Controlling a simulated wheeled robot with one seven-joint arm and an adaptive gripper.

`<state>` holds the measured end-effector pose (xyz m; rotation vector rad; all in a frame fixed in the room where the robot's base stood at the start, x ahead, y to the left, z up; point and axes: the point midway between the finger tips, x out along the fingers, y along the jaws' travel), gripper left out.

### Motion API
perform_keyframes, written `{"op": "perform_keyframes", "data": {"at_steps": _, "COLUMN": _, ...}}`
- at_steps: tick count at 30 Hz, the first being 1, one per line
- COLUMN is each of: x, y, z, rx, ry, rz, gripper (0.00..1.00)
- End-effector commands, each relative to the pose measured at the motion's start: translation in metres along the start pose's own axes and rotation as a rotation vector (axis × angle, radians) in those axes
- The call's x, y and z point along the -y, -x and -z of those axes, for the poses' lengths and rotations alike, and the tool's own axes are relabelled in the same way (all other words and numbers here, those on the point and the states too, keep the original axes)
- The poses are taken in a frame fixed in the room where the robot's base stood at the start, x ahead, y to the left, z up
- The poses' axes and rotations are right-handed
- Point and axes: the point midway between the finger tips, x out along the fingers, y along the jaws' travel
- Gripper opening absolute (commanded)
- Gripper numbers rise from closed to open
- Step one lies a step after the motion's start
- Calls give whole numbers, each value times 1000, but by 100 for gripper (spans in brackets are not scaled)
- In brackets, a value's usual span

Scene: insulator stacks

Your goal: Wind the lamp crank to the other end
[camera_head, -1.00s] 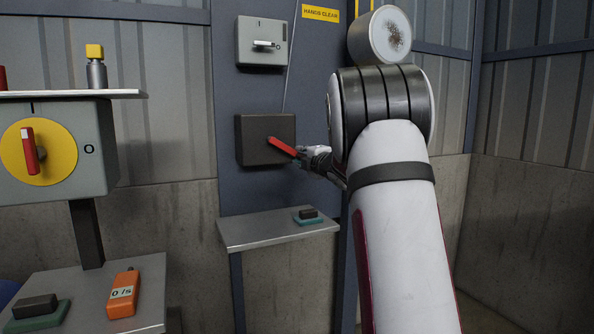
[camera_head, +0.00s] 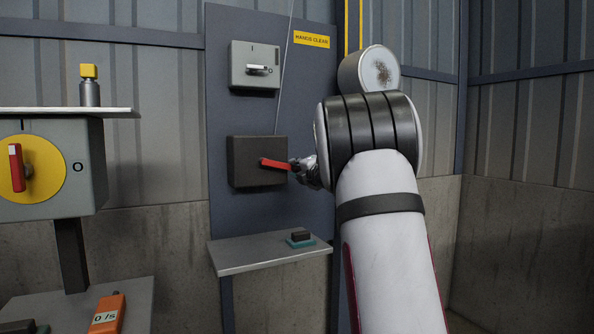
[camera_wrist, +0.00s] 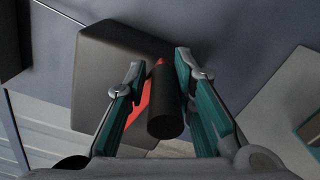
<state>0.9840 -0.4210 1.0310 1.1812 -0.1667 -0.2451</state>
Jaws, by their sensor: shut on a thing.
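The lamp crank is a red arm (camera_head: 274,164) on the front of a dark box (camera_head: 245,148) fixed to the blue panel. It points right and slightly down, close to level. In the wrist view the red arm (camera_wrist: 145,103) runs behind a black cylindrical handle (camera_wrist: 165,108). My gripper (camera_head: 298,168) is at the crank's right end. In the wrist view my gripper (camera_wrist: 158,66) has its teal-padded fingers on either side of the handle, shut on it. In the head view my gripper hides the handle.
A grey switch box (camera_head: 254,66) is above the crank box. A cable runs down the panel. A metal shelf (camera_head: 260,257) with a small teal-based block (camera_head: 300,238) juts out below. At left stands a grey box with a yellow dial (camera_head: 45,172).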

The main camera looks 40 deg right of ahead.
Motion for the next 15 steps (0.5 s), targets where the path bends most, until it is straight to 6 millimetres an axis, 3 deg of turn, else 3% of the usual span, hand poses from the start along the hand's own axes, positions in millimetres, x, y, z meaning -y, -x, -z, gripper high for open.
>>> {"op": "perform_keyframes", "data": {"at_steps": 2, "x": 3, "y": 0, "z": -2, "rx": 4, "ry": 1, "rz": 6, "gripper": 0}}
{"op": "perform_keyframes", "data": {"at_steps": 3, "x": 3, "y": 0, "z": -2, "rx": 4, "ry": 1, "rz": 6, "gripper": 27}}
{"op": "perform_keyframes", "data": {"at_steps": 5, "x": 3, "y": 0, "z": -2, "rx": 3, "ry": 0, "rz": 6, "gripper": 38}}
{"op": "perform_keyframes", "data": {"at_steps": 15, "x": 1, "y": 2, "z": -1, "rx": 1, "ry": -1, "rz": 2, "gripper": 38}}
